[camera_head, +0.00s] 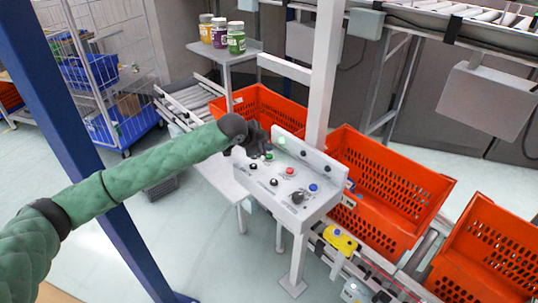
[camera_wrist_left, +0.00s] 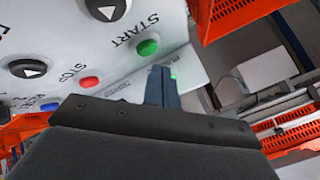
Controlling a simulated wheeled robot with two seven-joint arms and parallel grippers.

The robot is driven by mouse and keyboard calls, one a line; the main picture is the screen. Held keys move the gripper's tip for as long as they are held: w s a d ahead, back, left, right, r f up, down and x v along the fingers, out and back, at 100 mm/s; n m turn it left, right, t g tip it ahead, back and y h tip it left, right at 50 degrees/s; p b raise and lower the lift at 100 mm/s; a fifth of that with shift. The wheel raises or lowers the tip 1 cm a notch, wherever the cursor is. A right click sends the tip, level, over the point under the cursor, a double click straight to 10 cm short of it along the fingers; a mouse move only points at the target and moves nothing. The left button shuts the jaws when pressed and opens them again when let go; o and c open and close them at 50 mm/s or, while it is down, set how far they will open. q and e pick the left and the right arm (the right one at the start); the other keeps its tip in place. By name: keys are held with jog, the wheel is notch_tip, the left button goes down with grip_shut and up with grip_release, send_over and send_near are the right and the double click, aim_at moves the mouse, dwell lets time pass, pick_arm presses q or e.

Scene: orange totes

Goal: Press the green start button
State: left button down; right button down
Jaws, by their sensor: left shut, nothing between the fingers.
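The green start button (camera_wrist_left: 148,47) shows in the left wrist view beside the printed word START on a white control panel (camera_wrist_left: 195,62). It also shows in the head view (camera_head: 269,154), small and close to my left gripper. My left gripper (camera_wrist_left: 161,72) is shut and empty. Its fingertips lie just below and right of the green button in the wrist view, and the button is uncovered there. I cannot tell whether the fingertips touch the panel. In the head view the gripper (camera_head: 262,148) is at the panel's far left end. My right gripper is not in view.
A red stop button (camera_wrist_left: 90,82) and a blue button (camera_wrist_left: 50,106) sit in line with the green one. Black arrow buttons (camera_wrist_left: 28,68) run alongside. A raised back plate (camera_head: 310,157) edges the panel. Orange totes (camera_head: 385,185) stand behind it, and a white post (camera_head: 322,80) rises there.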

pick_arm(q)
jog(key=shift+r+p, duration=1.6)
jog(key=shift+r, duration=0.7)
